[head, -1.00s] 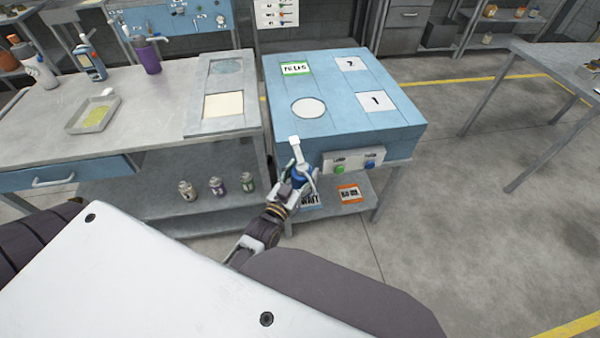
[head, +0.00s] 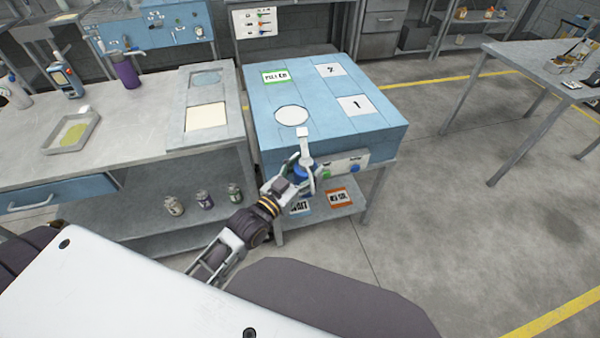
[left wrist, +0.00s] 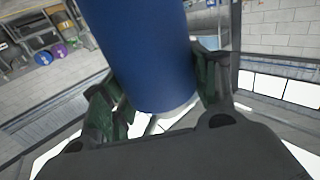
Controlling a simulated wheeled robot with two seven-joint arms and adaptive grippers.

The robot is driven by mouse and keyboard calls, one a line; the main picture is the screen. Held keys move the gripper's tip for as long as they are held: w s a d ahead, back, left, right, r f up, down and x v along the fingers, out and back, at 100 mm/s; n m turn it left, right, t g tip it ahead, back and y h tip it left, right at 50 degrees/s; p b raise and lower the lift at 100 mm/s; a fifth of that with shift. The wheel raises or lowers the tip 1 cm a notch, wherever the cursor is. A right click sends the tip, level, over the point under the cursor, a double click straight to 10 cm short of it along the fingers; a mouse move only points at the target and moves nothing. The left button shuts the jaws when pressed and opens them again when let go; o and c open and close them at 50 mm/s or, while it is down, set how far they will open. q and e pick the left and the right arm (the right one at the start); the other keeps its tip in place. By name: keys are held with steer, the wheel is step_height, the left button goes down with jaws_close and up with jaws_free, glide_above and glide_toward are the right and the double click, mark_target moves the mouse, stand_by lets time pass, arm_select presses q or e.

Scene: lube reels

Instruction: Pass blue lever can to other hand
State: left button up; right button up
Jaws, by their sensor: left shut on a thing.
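The blue lever can (head: 301,173) is held in my left gripper (head: 306,176) in front of the blue-topped bench. Its white lever top (head: 304,141) points up, and the gripper fingers hide part of the body. In the left wrist view, the blue can (left wrist: 145,50) fills the space between the two fingers (left wrist: 160,90), which are closed around it. The can's pale end shows near the palm there. My right gripper is in neither current view.
The blue-topped bench (head: 385,137) carries a white circle (head: 291,116) and numbered squares. A grey workbench (head: 150,85) at left holds a tray (head: 93,118) and a purple bottle (head: 126,72). Several small jars stand on its lower shelf. Open floor lies at right.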

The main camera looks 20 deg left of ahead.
mark_target(306, 169)
arm_select(q)
steer(key=d+r+h, duration=0.1)
steer(key=d+r+m, duration=0.1)
steer(key=r, duration=0.1)
steer(key=shift+g+h, duration=0.4)
steer(key=d+r+m+g+h, duration=0.2)
steer(key=d+r, duration=0.4)
steer(key=r, duration=0.3)
steer(key=shift+s+m+g+h, duration=0.3)
steer(key=shift+m+h, duration=0.4)
steer(key=shift+h, duration=0.4)
arm_select(e)
steer(key=shift+a, duration=0.5)
arm_select(q)
steer(key=shift+d, duration=0.1)
arm_select(e)
steer(key=shift+d, duration=0.1)
